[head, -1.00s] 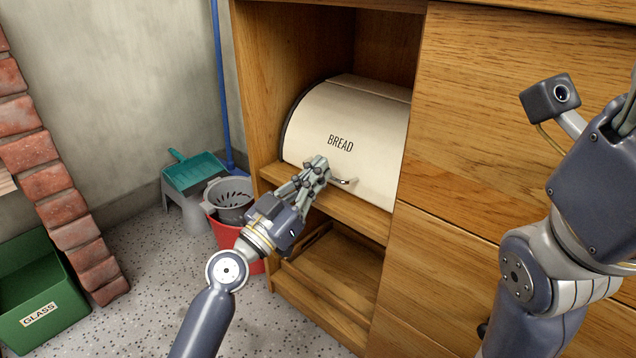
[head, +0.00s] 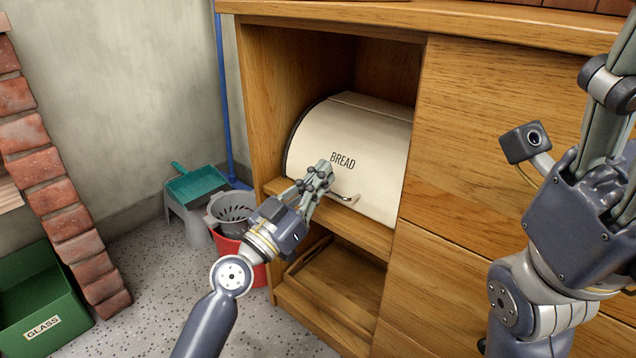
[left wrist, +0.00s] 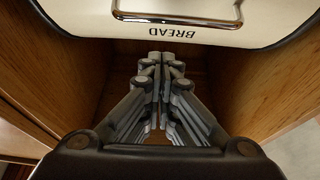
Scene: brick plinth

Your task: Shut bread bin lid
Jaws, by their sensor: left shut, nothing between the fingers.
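The cream bread bin (head: 375,140), lettered BREAD, stands on a shelf in the wooden cabinet. Its curved lid (head: 310,135) covers the front in the head view, with a metal handle (head: 348,200) low on it. My left gripper (head: 325,168) is shut and empty, in front of the lid just left of the handle; contact cannot be told. In the left wrist view the lettering is upside down on the lid (left wrist: 245,32), with the handle (left wrist: 180,17) at the top and the shut fingers (left wrist: 160,65) below. My right gripper (head: 612,75) is at the right, its fingers partly out of frame.
A shelf with a wooden tray (head: 345,280) lies below the bin. Wooden cabinet fronts (head: 500,130) stand to the right. On the left are a red bucket (head: 228,248) with a grey colander, a teal dustpan (head: 195,183) on a stool, and a green GLASS crate (head: 40,290).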

